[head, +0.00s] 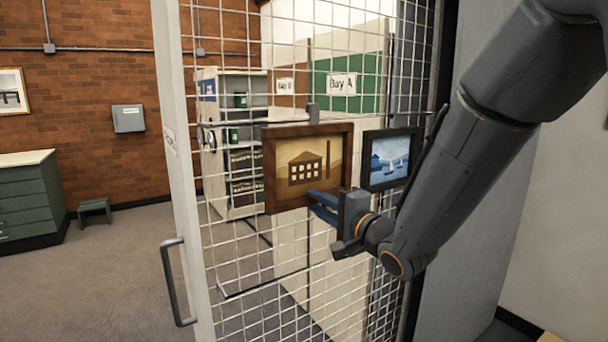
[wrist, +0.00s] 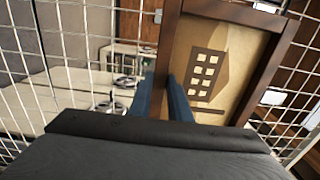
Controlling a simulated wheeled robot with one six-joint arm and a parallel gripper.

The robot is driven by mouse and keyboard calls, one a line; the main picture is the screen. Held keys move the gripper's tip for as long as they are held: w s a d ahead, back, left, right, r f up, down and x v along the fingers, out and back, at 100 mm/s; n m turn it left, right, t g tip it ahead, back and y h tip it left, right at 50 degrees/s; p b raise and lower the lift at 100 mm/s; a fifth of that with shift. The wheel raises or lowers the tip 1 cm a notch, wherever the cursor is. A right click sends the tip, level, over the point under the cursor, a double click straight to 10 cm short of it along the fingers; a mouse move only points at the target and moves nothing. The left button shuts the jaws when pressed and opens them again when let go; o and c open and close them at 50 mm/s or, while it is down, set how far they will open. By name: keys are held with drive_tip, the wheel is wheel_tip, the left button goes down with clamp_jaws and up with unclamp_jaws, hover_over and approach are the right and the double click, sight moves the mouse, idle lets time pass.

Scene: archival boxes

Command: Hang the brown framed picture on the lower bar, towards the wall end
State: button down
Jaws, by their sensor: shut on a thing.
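The brown framed picture (head: 338,135), showing a building with a chimney, is upright in front of the mesh screen. My gripper (head: 325,203) is shut on its frame near the lower right corner. In the wrist view the blue fingers (wrist: 162,98) meet the brown frame (wrist: 170,45) at one side member. The lower bar (head: 245,288) crosses the mesh well below the picture and is bare where it shows. An upper bar (head: 228,123) runs behind the picture's top; I cannot tell whether the picture touches it.
A dark framed boat picture (head: 391,158) hangs just right of the brown one, close to my arm. The mesh screen (head: 230,240) has a pale end post with a handle (head: 174,282) at left. A grey wall (head: 470,200) stands at right. Shelving (head: 235,140) shows behind the mesh.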

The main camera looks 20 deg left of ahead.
drive_tip(key=shift+p+v, duration=0.65)
drive_tip(key=shift+v, duration=2.25)
